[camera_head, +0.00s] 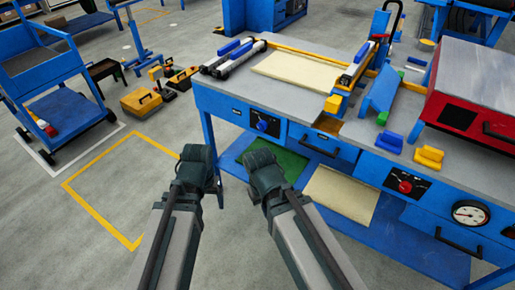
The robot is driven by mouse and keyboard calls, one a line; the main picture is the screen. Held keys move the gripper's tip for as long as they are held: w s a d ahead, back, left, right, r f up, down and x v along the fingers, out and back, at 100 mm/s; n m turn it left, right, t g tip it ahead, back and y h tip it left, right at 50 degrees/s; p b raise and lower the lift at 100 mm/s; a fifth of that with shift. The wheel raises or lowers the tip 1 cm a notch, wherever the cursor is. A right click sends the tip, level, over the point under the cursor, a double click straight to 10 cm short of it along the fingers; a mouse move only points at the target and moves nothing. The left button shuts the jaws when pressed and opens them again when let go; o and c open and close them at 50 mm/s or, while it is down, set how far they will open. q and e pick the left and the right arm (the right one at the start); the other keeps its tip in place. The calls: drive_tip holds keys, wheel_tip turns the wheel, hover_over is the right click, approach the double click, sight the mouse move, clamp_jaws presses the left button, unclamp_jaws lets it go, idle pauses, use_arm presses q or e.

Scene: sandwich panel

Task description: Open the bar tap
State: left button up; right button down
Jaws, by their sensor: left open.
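A red knob (405,186) on a dark plate sits on the front of the blue workbench, at the right. A round pressure gauge (470,213) is to its right. I cannot tell for sure which of these is the bar tap. My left gripper (195,165) is open and empty, in front of the bench's left end, apart from the knobs. My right gripper (263,172) is beside it, nearer the dark knob than the red one; its jaws are hard to make out.
The workbench (285,95) carries a cream sheet (297,68), a red press box (470,90) and several yellow and blue blocks. Its lower shelf holds a green mat (270,160) and a cream panel (340,195).

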use_arm(q)
drive_tip(key=w+d+f+n+t+h+b, duration=0.1)
drive_tip(key=w+d+f+n+h+b, duration=0.15)
drive_tip(key=f+b, duration=0.45)
drive_tip(key=w+d+f+n+t+h+b, duration=0.1)
drive_tip(key=w+f+n+t+h+b, duration=0.2)
drive_tip(key=f+b, duration=0.4)
drive_tip(key=w+d+r+n+t+h+b, duration=0.1)
drive_tip(key=w+d+r+n+t+h, duration=0.25)
drive_tip(key=w+d+r+n, duration=0.35)
drive_tip(key=w+r+n+t+h, duration=0.1)
drive_tip(key=w+r+n+t, duration=0.1)
drive_tip(key=r+n, duration=0.3)
drive_tip(key=w+a+r+n+t+h, duration=0.1)
drive_tip(key=r+n+t, duration=0.3)
drive_tip(key=n, duration=0.8)
wheel_tip(320, 180, up, 3)
drive_tip(key=shift+w+f+n, duration=0.2)
drive_tip(key=shift+w+n, duration=0.15)
drive_tip(key=shift+w, duration=0.15)
drive_tip(key=shift+w+t, duration=0.1)
drive_tip(key=shift+t, duration=0.15)
